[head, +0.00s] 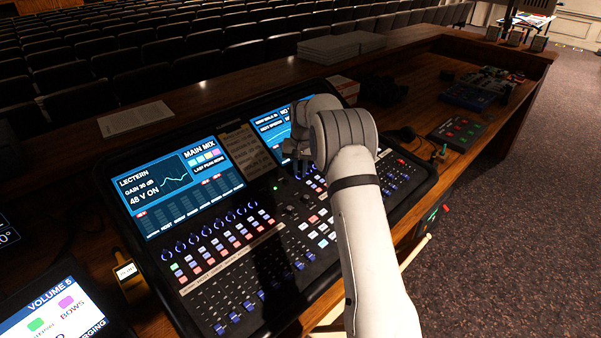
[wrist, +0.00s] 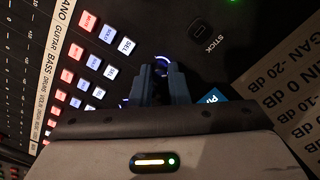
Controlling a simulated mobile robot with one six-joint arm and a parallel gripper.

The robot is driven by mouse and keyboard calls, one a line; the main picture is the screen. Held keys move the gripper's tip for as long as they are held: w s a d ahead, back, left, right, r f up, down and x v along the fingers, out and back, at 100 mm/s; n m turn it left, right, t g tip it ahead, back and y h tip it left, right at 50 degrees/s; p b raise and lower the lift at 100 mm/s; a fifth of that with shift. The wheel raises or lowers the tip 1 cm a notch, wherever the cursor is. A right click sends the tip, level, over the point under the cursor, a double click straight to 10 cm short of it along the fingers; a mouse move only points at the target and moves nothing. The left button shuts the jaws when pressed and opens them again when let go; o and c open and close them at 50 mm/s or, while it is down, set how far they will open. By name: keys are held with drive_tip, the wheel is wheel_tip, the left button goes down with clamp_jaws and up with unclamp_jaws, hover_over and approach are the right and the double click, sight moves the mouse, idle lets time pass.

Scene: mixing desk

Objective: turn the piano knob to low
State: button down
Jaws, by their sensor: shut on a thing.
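In the wrist view, the piano knob (wrist: 161,59) shows as part of a blue-white lit ring at the end of the top row of MUTE, SOLO and SEL buttons, by the PIANO label. My gripper (wrist: 160,75) is shut on it, and the dark fingers hide most of the knob and its pointer.
Another lit knob ring (wrist: 125,103) shows just left of the fingers in the wrist view. A paper strip with dB notes (wrist: 285,100) lies at the right. A small control box (head: 459,132) stands right.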

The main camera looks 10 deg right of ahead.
sight(303, 179)
drive_tip(key=n+b, duration=0.2)
drive_tip(key=n, duration=0.4)
drive_tip(key=shift+r, duration=0.1)
drive_tip(key=n+b, duration=0.1)
drive_tip(key=n, duration=0.5)
drive_tip(key=shift+n+t, duration=0.3)
drive_tip(key=n, duration=0.4)
drive_tip(key=shift+r+n+b, duration=0.1)
drive_tip(key=shift+n+b, duration=0.2)
drive_tip(key=shift+b, duration=0.1)
drive_tip(key=shift+n+y, duration=0.3)
drive_tip(key=shift+n, duration=1.4)
drive_tip(key=shift+w+r, duration=0.1)
drive_tip(key=c, duration=1.8)
unclamp_jaws()
drive_tip(key=o, duration=0.4)
drive_tip(key=shift+f, duration=0.25)
drive_tip(key=shift+r, duration=0.15)
drive_tip(key=r, duration=0.5)
drive_tip(key=s+r+b, duration=0.1)
drive_tip(key=r, duration=0.1)
drive_tip(key=shift+d+r, duration=0.25)
drive_tip(key=shift+d, duration=0.1)
